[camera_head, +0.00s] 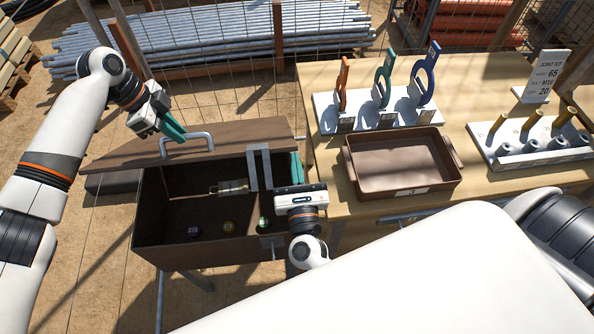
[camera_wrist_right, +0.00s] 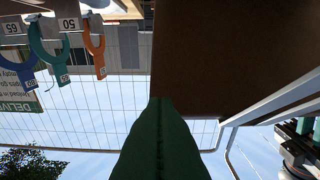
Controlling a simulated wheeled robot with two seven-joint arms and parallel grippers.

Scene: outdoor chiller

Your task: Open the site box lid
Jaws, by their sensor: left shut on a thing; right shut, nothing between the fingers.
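The brown site box (camera_head: 160,255) stands left of the table with its inside showing. Its brown lid (camera_head: 125,152) is off the front of the opening, over the far side; its exact tilt is hard to tell. A grey handle (camera_head: 200,134) is on the lid. My left gripper (camera_head: 174,130), with green fingers, is shut on the handle. My right gripper (camera_head: 296,170) is at the box's right end, near the lid's right part. In the right wrist view its green fingers (camera_wrist_right: 160,125) are shut and empty, close to a brown panel (camera_wrist_right: 235,60) that looks like the lid.
The wooden table (camera_head: 470,85) at right carries a brown tray (camera_head: 351,176), a rack of coloured wrenches (camera_head: 328,120) and a white holder (camera_head: 483,150). A wire fence and pipes (camera_head: 215,35) are behind.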

